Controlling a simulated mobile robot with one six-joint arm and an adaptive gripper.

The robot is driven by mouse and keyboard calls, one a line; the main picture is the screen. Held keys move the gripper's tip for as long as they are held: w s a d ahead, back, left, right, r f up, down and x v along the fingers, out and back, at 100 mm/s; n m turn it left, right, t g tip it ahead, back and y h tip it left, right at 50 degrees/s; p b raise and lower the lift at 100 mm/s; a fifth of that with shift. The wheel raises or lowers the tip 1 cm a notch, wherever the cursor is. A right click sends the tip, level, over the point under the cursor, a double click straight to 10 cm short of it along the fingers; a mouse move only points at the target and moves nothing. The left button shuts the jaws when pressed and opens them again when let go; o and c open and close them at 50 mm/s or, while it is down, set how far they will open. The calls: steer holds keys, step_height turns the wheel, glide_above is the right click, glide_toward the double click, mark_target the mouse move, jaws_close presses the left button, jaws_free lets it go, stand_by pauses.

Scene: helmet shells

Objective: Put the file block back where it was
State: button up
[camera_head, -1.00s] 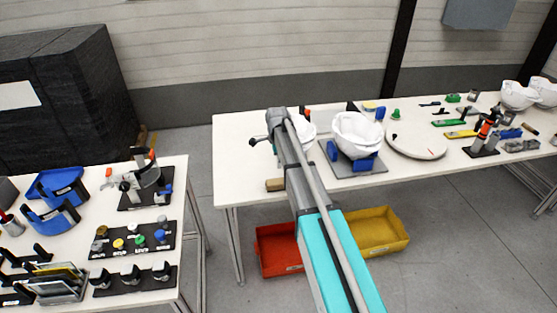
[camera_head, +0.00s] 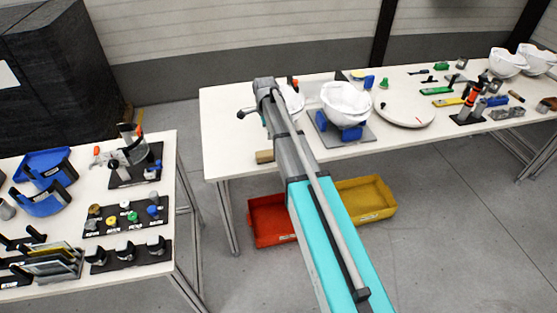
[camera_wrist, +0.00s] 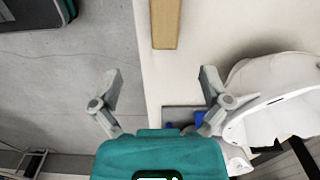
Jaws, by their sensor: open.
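A tan wooden block (camera_head: 264,156), which looks like the file block, lies at the near left edge of the right-hand table (camera_head: 225,118). In the wrist view the block (camera_wrist: 165,24) is at the top centre, along the table's edge and cut off by the frame. My gripper (camera_wrist: 158,86) is open and empty, its fingers spread to either side of the table edge. The block is beyond the fingertips and apart from them. In the head view my gripper is hidden by my own arm.
White helmet shells (camera_head: 346,101) stand beside my arm, one on a grey plate with blue blocks (camera_wrist: 266,95). A round white turntable (camera_head: 404,112) is to the right. Red (camera_head: 271,220) and yellow (camera_head: 366,202) bins sit on the floor. The left table (camera_head: 130,190) holds fixtures.

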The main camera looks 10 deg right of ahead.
steer(key=s+n, duration=1.7)
steer(key=s, duration=1.1)
steer(key=shift+s+d+n, duration=0.2)
steer(key=shift+n, duration=0.1)
